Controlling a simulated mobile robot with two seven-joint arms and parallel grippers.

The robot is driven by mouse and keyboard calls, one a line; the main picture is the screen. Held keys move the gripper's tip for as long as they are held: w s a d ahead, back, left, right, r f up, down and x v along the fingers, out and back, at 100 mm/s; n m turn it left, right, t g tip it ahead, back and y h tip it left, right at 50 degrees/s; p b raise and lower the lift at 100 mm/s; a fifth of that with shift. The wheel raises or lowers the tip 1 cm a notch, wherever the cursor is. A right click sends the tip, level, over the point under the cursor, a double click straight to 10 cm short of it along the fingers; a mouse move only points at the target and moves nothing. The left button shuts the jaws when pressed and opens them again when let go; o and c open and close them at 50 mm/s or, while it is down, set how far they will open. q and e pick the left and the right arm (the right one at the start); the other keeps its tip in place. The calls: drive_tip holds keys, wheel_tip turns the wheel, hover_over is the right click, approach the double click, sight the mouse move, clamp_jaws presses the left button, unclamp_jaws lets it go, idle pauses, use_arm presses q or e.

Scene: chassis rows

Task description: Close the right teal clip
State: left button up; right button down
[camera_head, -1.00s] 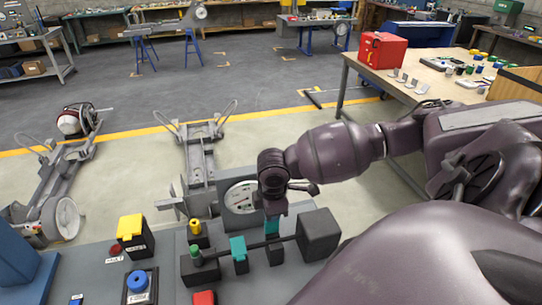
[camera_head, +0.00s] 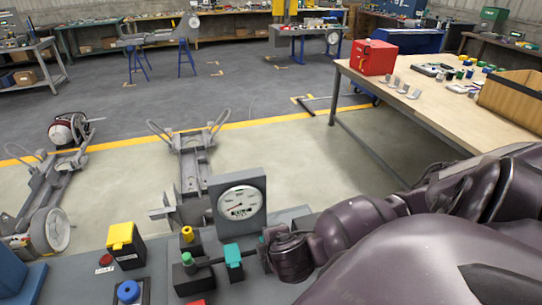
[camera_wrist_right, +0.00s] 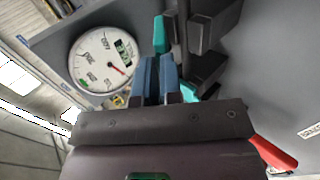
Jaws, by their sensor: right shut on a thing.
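The left teal clip (camera_head: 233,255) sits on a dark rod fixture on the grey bench; it also shows in the right wrist view (camera_wrist_right: 160,35). The right teal clip is mostly hidden behind my right gripper (camera_head: 268,256) in the head view. A teal part that looks like it shows beside the blue fingers in the right wrist view (camera_wrist_right: 189,92). My right gripper's fingers (camera_wrist_right: 156,65) are close together, shut at the right clip; the grip itself is partly hidden. My left gripper is not in view.
A gauge (camera_head: 240,202) stands right behind the clips. A black block with a green knob (camera_head: 187,258), a yellow-topped box (camera_head: 121,236) and a blue button (camera_head: 129,290) are to the left. My right arm covers the bench's right side.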

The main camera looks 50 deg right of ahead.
drive_tip(key=f+t+h+b, duration=0.1)
drive_tip(key=f+t+b, duration=0.1)
drive_tip(key=s+f+t+h+b, duration=0.1)
drive_tip(key=t+b, duration=0.2)
drive_tip(key=s+a+f+t+h+b, duration=0.1)
drive_tip(key=f+t+h+b, duration=0.1)
drive_tip(key=shift+f+t, duration=0.3)
drive_tip(key=shift+f, duration=0.05)
drive_tip(key=shift+b, duration=0.3)
idle(0.3)
drive_tip(key=c, duration=1.3)
unclamp_jaws()
